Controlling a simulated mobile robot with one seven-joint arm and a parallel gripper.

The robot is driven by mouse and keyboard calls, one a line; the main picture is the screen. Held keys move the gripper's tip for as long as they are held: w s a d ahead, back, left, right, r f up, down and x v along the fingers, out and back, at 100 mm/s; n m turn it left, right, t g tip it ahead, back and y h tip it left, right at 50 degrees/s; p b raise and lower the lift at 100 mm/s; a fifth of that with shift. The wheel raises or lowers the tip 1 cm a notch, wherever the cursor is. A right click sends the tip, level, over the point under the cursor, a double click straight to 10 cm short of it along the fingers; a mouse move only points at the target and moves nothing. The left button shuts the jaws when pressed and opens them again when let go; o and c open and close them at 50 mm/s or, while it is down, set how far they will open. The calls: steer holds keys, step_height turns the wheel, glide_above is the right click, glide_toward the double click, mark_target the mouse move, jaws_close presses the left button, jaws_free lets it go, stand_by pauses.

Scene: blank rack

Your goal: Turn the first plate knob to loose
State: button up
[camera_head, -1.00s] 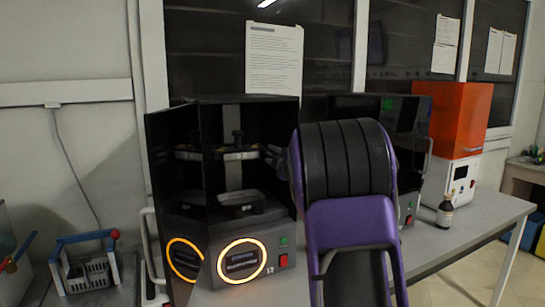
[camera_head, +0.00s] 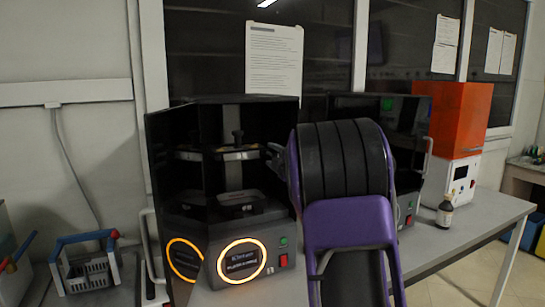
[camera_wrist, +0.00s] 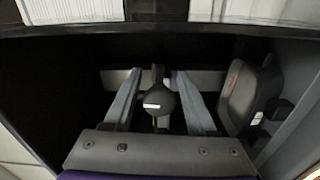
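A black plate knob (camera_wrist: 158,101) with a white mark shows in the wrist view. It stands between the two grey fingers of my gripper (camera_wrist: 157,100), with a gap on both sides, so the gripper is open around it. In the head view, a dark knob (camera_head: 238,138) stands above the upper plate level inside the open black machine (camera_head: 285,225). My gripper is mostly hidden there behind my purple and black arm. I cannot tell the knob's loose or tight setting.
A dark rounded block (camera_wrist: 243,92) sits right of the fingers in the wrist view. The machine's walls close in on both sides.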

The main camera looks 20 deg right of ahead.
steer(key=shift+o, duration=0.2)
steer(key=s, duration=1.7)
steer(key=shift+s+d, duration=0.25)
steer(key=shift+d, duration=0.05)
steer(key=shift+r, duration=0.1)
